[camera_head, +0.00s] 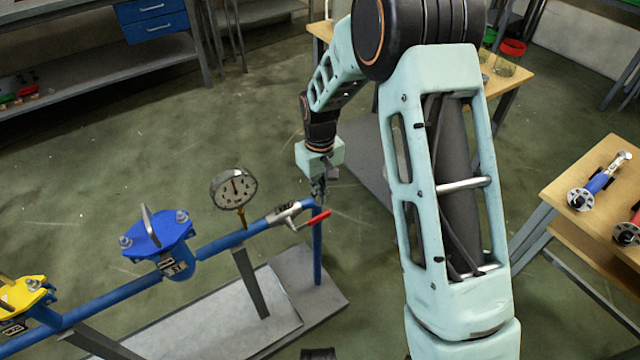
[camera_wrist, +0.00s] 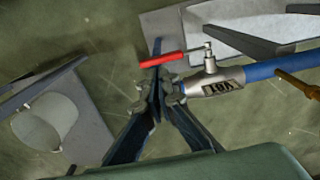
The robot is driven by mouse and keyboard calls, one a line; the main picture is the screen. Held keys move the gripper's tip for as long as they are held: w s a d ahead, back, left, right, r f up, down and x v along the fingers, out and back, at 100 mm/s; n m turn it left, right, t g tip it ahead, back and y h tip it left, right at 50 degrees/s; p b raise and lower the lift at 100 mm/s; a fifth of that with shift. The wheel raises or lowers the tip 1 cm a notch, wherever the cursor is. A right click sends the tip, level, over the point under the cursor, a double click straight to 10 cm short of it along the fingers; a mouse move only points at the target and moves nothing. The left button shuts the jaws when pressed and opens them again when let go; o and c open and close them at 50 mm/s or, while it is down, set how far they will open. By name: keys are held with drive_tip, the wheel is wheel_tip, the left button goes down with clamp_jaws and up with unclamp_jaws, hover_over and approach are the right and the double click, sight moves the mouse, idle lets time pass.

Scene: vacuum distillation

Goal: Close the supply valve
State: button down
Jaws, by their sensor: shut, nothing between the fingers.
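The supply valve (camera_head: 285,214) is a silver body on a blue pipe, with a red lever handle (camera_head: 313,219) on it. In the head view the lever points to the right, roughly along the pipe's line. In the wrist view the valve body (camera_wrist: 212,76) carries a dark label, and the red lever (camera_wrist: 163,59) reaches left from it, close to the fingertips. My gripper (camera_head: 319,193) is above the pipe's far end, beside the lever; it also shows in the wrist view (camera_wrist: 157,82). Its fingers are shut together and empty. I cannot tell whether they touch the lever.
A round gauge (camera_head: 234,187) stands on the pipe left of the valve. A blue-capped fitting (camera_head: 157,236) and a yellow one (camera_head: 22,295) sit farther left. A wooden table (camera_head: 575,165) with tools is at right. Floor behind the pipe is open.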

sight(320, 215)
wheel_tip(320, 215, down, 5)
drive_tip(key=shift+f+b, duration=0.15)
drive_tip(key=shift+b, duration=0.15)
